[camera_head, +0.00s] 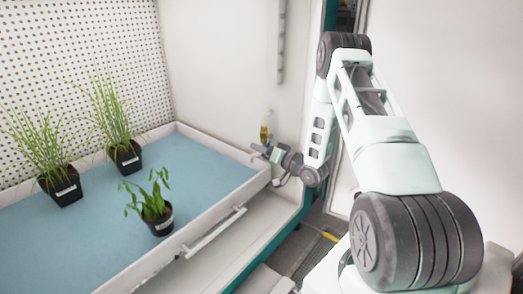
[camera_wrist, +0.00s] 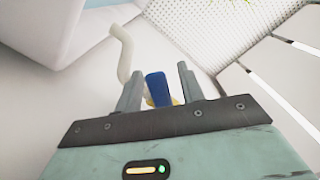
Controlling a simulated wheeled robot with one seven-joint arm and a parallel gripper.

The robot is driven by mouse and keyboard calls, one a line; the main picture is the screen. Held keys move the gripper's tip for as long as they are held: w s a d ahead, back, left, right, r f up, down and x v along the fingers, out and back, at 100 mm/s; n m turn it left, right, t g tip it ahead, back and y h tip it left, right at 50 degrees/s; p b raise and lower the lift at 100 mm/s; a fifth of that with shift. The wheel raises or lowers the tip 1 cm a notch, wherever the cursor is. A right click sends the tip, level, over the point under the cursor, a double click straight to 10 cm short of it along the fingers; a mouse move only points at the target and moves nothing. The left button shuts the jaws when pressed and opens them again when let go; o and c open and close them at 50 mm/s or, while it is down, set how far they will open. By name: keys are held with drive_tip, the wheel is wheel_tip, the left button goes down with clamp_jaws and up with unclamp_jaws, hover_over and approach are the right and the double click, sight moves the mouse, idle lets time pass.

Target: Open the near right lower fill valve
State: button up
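A blue valve handle (camera_wrist: 157,88) shows between the two fingers of my gripper (camera_wrist: 160,69) in the wrist view. A small yellowish part shows beside its lower end, and a pale bent pipe (camera_wrist: 123,52) rises to its left. The fingers stand apart on either side of the handle, with a gap at the right finger; contact on the left is unclear. In the head view my gripper (camera_head: 264,152) is at the right end of the planter tray, by the chamber's side wall. The valve is too small to make out clearly there.
The blue-floored tray (camera_head: 227,212) has a raised pale rim and a front rail (camera_head: 215,233). Two grassy potted plants (camera_head: 124,155) (camera_head: 62,185) and a leafy one (camera_head: 155,212) stand in it. A small amber-filled vessel (camera_head: 265,132) is on the wall just above my gripper.

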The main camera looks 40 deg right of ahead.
drive_tip(key=s+d+p, duration=0.2)
drive_tip(key=s+p, duration=0.3)
drive_tip(key=s, duration=1.2)
drive_tip(key=shift+d+p, duration=0.2)
drive_tip(key=shift+p, duration=0.15)
drive_tip(key=shift+s, duration=0.1)
